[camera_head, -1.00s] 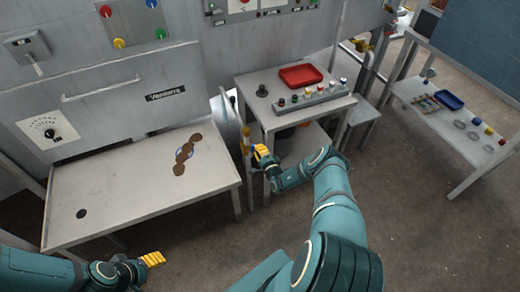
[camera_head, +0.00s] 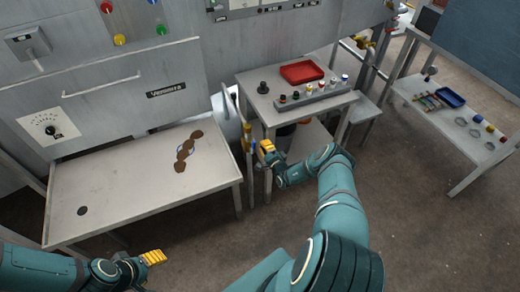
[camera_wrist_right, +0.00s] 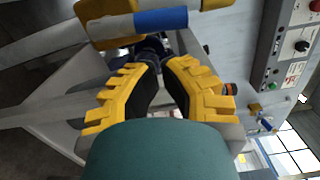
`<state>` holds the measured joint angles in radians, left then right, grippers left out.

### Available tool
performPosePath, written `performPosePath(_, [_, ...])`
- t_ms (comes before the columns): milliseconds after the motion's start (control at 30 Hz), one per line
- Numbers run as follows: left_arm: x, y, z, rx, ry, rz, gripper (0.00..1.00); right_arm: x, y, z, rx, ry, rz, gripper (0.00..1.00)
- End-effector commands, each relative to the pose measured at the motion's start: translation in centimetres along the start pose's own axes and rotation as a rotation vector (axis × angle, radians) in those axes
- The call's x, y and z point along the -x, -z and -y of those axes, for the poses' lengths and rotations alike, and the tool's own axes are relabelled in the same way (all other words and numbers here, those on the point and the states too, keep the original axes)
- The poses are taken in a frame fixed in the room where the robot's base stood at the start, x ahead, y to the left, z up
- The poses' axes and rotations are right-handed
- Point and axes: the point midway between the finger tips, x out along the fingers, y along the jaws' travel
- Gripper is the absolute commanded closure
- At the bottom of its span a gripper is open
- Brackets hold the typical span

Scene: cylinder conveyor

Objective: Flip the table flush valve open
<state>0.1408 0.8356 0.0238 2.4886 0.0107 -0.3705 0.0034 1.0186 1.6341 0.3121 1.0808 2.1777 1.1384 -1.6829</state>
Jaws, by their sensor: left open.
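My left gripper (camera_head: 154,257) is open and empty in front of the left table.
The left table (camera_head: 110,195) bears brown discs (camera_head: 186,149). The smaller table (camera_head: 262,111) carries a red tray (camera_head: 303,73) and a grey strip with several coloured knobs. A side bench (camera_head: 440,125) with a blue tray (camera_head: 451,97) stands right. Floor between is free.

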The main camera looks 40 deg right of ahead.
Motion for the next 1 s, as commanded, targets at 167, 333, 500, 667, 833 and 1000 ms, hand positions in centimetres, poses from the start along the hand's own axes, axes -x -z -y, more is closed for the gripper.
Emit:
performPosePath(167, [-0.9,-0.2,0.4,0.002,0.004,0.002,0.43,1.9,2.5,-0.2,-0.002,-0.006,0.006,1.0])
performPosePath(333, [0.1,0.0,0.0,0.0,0.0,0.0,0.43,5.6,2.5,0.1,-0.002,-0.004,0.005,1.0])
performPosePath(500, [0.4,0.0,-0.1,0.0,-0.001,0.0,0.43,8.4,2.5,-0.1,-0.001,-0.003,0.005,1.0])
performPosePath(667, [0.5,0.1,-0.1,0.0,-0.001,0.0,0.43,9.7,2.4,-0.1,0.0,-0.003,0.007,1.0])
performPosePath(833, [0.5,0.1,-0.2,0.0,-0.001,0.001,0.43,10.1,2.4,-0.1,0.0,-0.002,0.007,1.0])
performPosePath(1000, [0.5,0.1,-0.2,0.0,-0.001,0.001,0.43,10.1,2.4,-0.1,0.0,-0.002,0.007,1.0])
